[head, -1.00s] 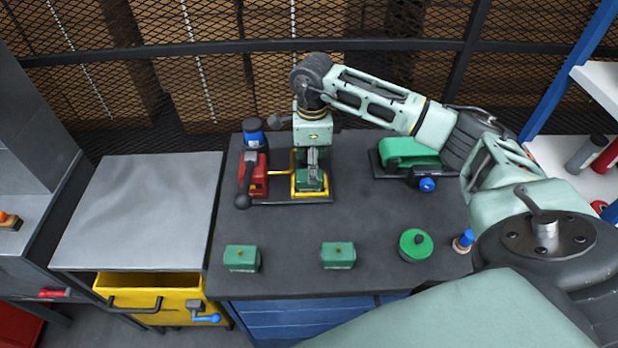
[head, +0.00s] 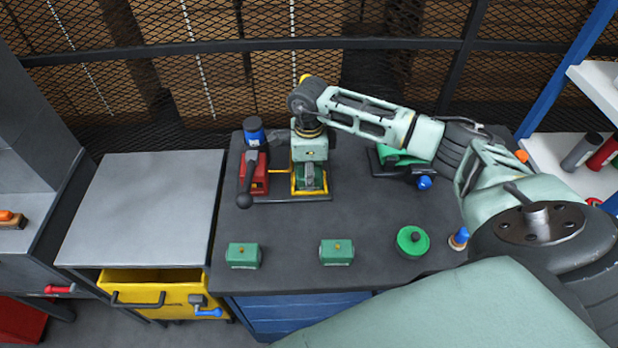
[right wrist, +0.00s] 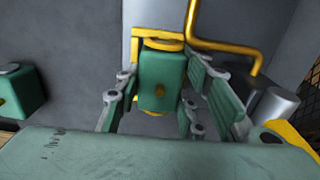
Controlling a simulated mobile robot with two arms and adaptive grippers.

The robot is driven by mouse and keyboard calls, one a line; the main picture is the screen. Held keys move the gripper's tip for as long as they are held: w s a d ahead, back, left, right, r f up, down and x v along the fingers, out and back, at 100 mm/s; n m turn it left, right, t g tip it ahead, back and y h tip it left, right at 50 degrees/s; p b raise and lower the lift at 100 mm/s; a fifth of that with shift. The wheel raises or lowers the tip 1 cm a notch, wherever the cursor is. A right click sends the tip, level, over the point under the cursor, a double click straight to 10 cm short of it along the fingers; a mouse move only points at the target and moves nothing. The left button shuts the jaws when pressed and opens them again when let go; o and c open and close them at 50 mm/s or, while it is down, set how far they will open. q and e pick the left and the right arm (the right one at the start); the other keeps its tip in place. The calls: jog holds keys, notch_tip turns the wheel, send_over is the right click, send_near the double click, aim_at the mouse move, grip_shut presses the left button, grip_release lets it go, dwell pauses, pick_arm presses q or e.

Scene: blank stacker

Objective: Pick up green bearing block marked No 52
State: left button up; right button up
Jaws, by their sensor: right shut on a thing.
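A green block (right wrist: 160,80) sits between the fingers of my right gripper (right wrist: 163,108) in the right wrist view. The right gripper is shut on it. In the head view, this gripper (head: 310,174) points down into the yellow frame (head: 312,198) of a fixture, and mostly hides the block. Two more green blocks with small brass-coloured tops lie near the table's front edge, one on the left (head: 243,255) and one in the middle (head: 337,252). No number is readable on any block. My left gripper is not in view.
A red clamp (head: 254,175) with a black-knobbed lever and a blue-capped container (head: 253,130) stand left of the fixture. A green round lid (head: 412,241) and a blue-tipped item (head: 459,238) lie front right. A green device (head: 398,157) stands back right. The table's middle is clear.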

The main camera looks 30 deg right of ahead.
grip_shut()
jog(key=shift+r, duration=0.1)
jog(key=shift+w, duration=0.1)
